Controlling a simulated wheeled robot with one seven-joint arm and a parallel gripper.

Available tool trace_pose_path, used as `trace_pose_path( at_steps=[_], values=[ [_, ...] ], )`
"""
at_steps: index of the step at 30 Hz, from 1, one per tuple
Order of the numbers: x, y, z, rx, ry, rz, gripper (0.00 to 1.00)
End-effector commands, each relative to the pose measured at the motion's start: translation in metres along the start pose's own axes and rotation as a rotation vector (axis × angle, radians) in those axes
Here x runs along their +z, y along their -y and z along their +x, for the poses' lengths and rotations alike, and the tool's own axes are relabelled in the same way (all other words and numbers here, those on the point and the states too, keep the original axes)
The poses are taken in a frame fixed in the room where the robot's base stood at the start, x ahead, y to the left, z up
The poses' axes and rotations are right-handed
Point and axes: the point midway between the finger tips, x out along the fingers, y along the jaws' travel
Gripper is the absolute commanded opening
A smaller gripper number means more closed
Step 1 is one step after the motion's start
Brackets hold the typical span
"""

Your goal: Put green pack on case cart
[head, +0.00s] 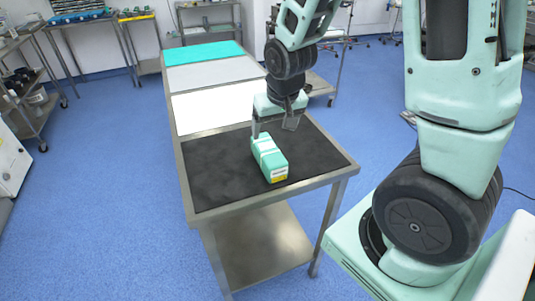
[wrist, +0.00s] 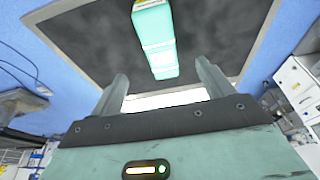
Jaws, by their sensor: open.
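The green pack (head: 268,158) is a box with white bands and a yellow label on its near end. It lies on the dark mat section of a long steel table (head: 231,205). My gripper (head: 273,128) is open and empty, pointing down near the pack's far end. In the wrist view, the fingers (wrist: 161,84) are spread apart and the pack (wrist: 155,42) shows beyond their tips, not clasped. Several steel carts and tables stand around; I cannot tell which one is the case cart.
The long table has white (head: 212,107), grey and teal (head: 203,52) sections behind the dark mat, all bare. Steel carts with items stand at the left (head: 30,95) and back left (head: 130,45). Another steel cart (head: 205,20) stands behind the table. Blue floor is open left of the table.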

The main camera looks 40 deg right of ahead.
Motion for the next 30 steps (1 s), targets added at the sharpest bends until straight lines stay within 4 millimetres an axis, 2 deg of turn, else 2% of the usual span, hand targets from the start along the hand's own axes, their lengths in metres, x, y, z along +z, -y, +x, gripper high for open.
trace_pose_path(
  at_steps=[3,13,18,25,30],
  values=[
    [0.001,-0.001,0.022,0.002,0.006,0.001,0.8],
    [0.0,0.0,0.073,0.001,0.004,0.001,0.8],
    [-0.001,0.0,0.088,0.0,0.002,0.001,0.8],
    [-0.003,0.0,0.098,0.0,0.002,-0.001,0.8],
    [-0.01,-0.001,0.118,0.0,0.003,-0.001,0.8]
  ],
)
